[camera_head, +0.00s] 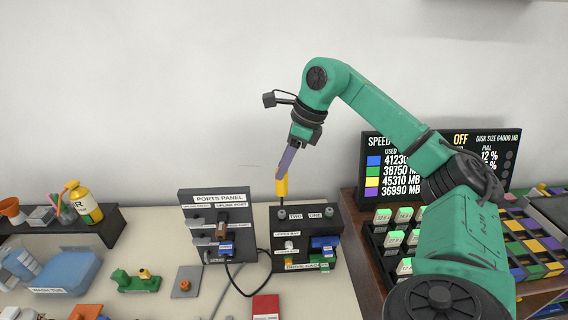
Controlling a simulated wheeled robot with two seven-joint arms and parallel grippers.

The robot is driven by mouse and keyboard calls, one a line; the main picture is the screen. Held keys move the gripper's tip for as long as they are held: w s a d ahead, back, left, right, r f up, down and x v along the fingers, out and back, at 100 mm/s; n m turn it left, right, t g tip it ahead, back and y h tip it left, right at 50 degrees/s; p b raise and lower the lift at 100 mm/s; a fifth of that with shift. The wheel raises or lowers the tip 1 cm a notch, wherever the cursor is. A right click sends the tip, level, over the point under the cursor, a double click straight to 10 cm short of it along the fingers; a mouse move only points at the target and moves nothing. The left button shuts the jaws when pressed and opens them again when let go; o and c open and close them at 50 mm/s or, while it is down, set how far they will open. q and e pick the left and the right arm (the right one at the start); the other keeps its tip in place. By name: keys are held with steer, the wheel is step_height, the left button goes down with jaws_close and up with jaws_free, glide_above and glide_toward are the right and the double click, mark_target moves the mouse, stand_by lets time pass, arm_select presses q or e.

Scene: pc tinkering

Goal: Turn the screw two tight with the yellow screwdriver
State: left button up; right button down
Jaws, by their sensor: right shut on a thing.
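My right gripper (284,172) reaches down from above, its greyish fingers shut on the yellow screwdriver (281,188). The screwdriver points down, nearly upright, with its dark shaft over the left top of a black box (306,240). Labels on the box read TWO (295,216) and ONE (315,215). The shaft's end is at screw two (281,213), beside the TWO label; I cannot tell whether it is seated in the head. Another screw (329,211) shows beside ONE. My left gripper is not in view.
The ports panel (217,202) stands left of the black box, with a dark cable between them. A red block (265,307) lies in front. A rack of labelled keys (390,240) and a display (385,160) stand to the right. A blue tub (68,270) is far left.

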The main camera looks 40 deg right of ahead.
steer(key=shift+f+b, duration=0.9)
steer(key=shift+f, duration=0.25)
steer(key=shift+c, duration=2.4)
jaws_free()
steer(key=p+v, duration=0.3)
steer(key=v, duration=0.2)
